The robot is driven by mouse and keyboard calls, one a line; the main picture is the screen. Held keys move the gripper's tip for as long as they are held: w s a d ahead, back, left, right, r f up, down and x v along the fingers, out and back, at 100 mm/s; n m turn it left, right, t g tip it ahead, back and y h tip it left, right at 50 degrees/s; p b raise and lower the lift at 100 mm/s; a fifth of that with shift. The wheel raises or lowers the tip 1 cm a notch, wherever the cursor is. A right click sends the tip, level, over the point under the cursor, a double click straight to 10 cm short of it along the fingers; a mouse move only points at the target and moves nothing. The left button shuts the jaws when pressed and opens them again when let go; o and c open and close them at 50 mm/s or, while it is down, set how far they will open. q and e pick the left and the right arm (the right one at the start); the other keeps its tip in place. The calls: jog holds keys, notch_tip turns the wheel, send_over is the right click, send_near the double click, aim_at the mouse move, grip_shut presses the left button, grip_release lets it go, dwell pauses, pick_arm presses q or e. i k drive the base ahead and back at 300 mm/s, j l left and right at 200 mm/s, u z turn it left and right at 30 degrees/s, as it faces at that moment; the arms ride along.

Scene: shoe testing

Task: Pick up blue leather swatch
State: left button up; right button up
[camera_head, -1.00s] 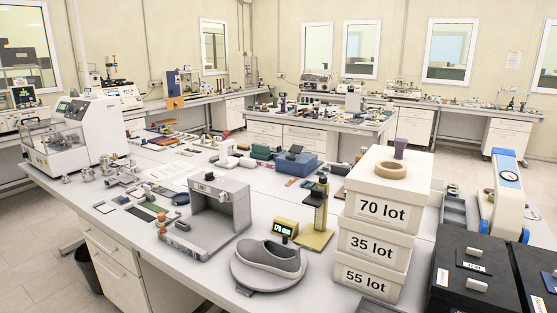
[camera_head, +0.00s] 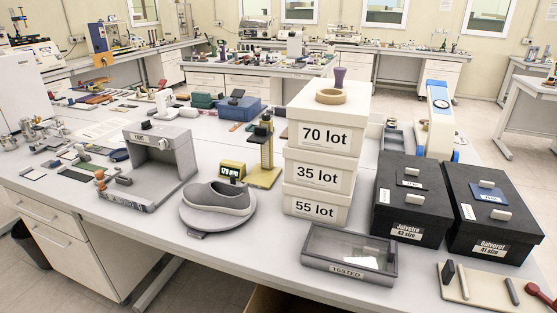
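A small flat dark-blue piece (camera_head: 487,191) lies on the lid of the right black box (camera_head: 490,222), under a white handle. It may be a swatch, but I cannot tell its material. Several flat pieces lie at the left of the bench, among them a dark one (camera_head: 34,174), a green one (camera_head: 62,172) and a dark-blue rounded one (camera_head: 118,155). They are too small to tell which is leather. Neither of my grippers is in view.
Stacked white lot boxes (camera_head: 319,178) stand mid-bench beside a grey shoe (camera_head: 217,196) on a round stand. A grey tray marked TESTED (camera_head: 349,270) lies at the front edge. A second black box (camera_head: 410,215) stands at right. Bare bench lies left of the tray.

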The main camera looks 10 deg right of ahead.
aim_at(486, 190)
jog(key=z, duration=1.7)
jog(key=k+u, duration=0.25)
jog(key=k+j+u, duration=0.3)
jog(key=k+l+u, duration=0.1)
jog(key=u, duration=2.25)
jog(key=k+l+u, duration=0.15)
jog(key=k+l, duration=0.15)
jog(key=l, duration=0.35)
jog(key=k+l+u, duration=0.15)
jog(key=k+l, duration=0.2)
jog(key=l, duration=0.25)
jog(key=k+l+u, duration=0.15)
jog(key=k+l, duration=0.25)
jog(key=l, duration=0.15)
jog(key=k+l+u, duration=0.15)
jog(key=k+l, duration=0.25)
jog(key=l, duration=0.1)
